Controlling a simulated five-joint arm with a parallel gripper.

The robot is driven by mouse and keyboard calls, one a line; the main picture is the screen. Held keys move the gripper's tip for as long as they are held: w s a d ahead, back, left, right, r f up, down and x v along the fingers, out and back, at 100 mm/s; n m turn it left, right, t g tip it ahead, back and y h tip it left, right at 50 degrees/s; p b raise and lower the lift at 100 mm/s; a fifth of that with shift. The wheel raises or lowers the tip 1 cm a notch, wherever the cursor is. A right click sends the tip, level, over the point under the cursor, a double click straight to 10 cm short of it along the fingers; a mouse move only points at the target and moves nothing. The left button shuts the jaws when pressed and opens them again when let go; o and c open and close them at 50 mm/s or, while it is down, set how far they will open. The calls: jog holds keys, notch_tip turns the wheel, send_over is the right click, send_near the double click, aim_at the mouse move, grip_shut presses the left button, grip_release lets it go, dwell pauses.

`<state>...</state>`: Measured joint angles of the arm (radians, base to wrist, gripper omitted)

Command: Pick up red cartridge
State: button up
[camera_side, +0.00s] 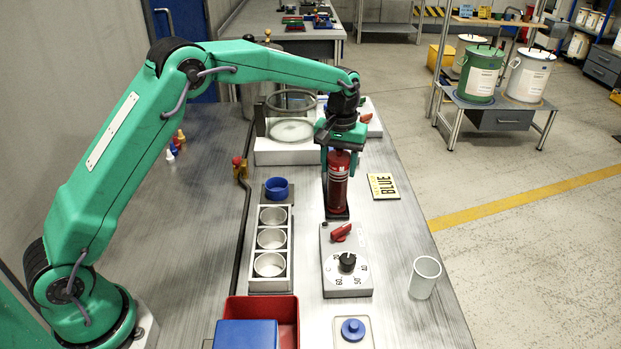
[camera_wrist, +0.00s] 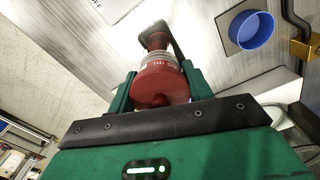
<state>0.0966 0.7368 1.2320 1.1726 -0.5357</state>
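The red cartridge (camera_side: 338,182) is upright in the side view, with pale print around its body. Its lower end is at the black holder (camera_side: 337,214); I cannot tell whether it is seated or slightly raised. My gripper (camera_side: 339,168) points down over its upper part, one green finger on each side. In the wrist view the cartridge (camera_wrist: 160,85) lies between the fingers of my gripper (camera_wrist: 160,90), with no clear gap on either side. The fingers look shut on it. They hide part of its sides.
A grey dial box (camera_side: 346,262) with a red lever stands in front of the holder. Left are a rack of metal cups (camera_side: 271,285) and a blue ring (camera_side: 277,189). A clear cup (camera_side: 424,278) stands near the right edge.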

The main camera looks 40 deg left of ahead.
aim_at(340, 151)
jog(key=c, duration=0.3)
jog(key=shift+r, duration=0.15)
jog(key=shift+r, duration=1.6)
jog(key=s+d+r, duration=0.7)
jog(key=d, duration=0.2)
jog(key=shift+d+r, duration=0.25)
jog(key=shift+r, duration=0.05)
